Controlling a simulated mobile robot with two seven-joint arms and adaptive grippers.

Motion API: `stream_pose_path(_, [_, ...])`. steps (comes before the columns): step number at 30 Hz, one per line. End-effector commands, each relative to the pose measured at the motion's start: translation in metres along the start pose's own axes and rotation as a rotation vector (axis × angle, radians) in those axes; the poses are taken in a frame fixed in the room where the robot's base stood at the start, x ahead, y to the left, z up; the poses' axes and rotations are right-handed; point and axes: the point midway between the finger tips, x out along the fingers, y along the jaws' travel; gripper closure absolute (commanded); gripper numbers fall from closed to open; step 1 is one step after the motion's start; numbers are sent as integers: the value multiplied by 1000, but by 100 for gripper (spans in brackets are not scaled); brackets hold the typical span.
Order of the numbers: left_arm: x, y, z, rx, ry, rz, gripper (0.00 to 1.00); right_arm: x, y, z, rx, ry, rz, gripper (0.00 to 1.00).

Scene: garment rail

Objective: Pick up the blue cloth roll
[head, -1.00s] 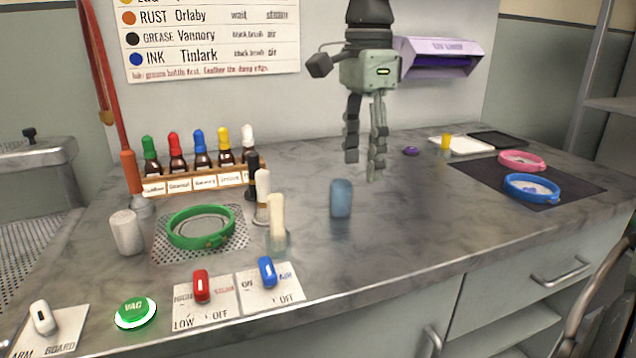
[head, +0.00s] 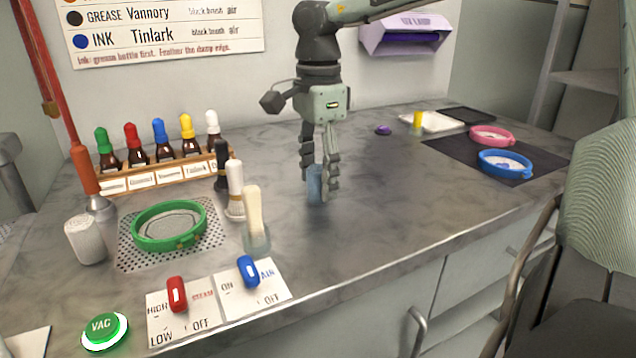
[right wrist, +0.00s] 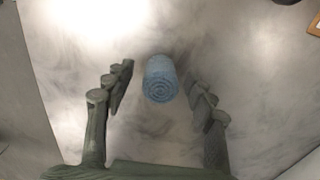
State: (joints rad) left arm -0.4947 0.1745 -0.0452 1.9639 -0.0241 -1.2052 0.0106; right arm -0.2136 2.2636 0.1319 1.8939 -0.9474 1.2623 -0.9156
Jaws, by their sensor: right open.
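The blue cloth roll (head: 315,187) stands upright on the grey counter in the head view, partly hidden by my right gripper's fingers. In the right wrist view the roll (right wrist: 160,78) shows its spiral top end, between and slightly beyond the fingertips. My right gripper (head: 320,190) points down over the roll with one finger on each side. It is open, and gaps show between the roll and both fingers in the right wrist view (right wrist: 158,88). My left gripper is in neither view.
Left of the roll stand brushes (head: 253,215), a green hoop (head: 170,226) on a perforated plate and a rack of bottles (head: 160,172). Switch cards (head: 215,305) lie along the front edge. At right, pink and blue hoops (head: 505,163) lie on a dark mat.

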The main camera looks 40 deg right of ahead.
Motion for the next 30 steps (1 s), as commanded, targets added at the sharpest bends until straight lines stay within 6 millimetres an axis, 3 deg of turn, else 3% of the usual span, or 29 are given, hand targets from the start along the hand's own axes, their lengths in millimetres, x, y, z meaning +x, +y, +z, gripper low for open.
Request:
stream_pose_path(5, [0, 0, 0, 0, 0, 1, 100, 0, 0, 0, 0, 0, 0, 47])
stream_pose_path(14, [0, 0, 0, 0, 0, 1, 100, 0, 0, 0, 0, 0, 0, 85])
stream_pose_path(23, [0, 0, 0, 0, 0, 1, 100, -3, 0, 0, 0, 0, -1, 85])
stream_pose_path(30, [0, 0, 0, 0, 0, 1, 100, -40, -1, 0, 2, -1, -5, 85])
